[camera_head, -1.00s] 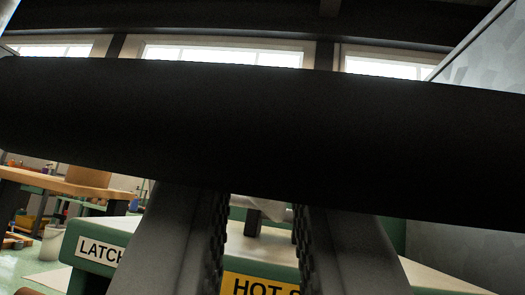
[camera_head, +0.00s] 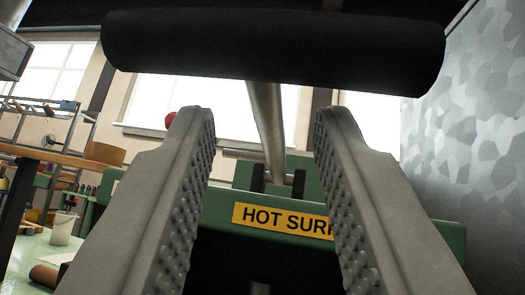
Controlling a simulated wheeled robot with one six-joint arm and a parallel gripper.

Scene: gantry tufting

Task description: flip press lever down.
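The press lever has a thick black cylindrical grip (camera_head: 275,48) lying crosswise at the top of the view. Its metal rod (camera_head: 267,125) runs from the grip down to a pivot on the green press (camera_head: 235,207). My gripper (camera_head: 260,120) is open, its two grey ridged fingers wide apart. The grip lies above the fingertips, and the rod shows in the gap between the fingers. I cannot tell whether the fingers touch the lever. A yellow "HOT SURFACE" label, partly covered by the right finger, is on the press front.
A mottled grey metal panel (camera_head: 465,140) stands close on the right. A red knob (camera_head: 170,119) shows beside the left fingertip. On the left are a wooden-topped bench (camera_head: 60,157), a rack (camera_head: 45,115) and a white bucket (camera_head: 62,228).

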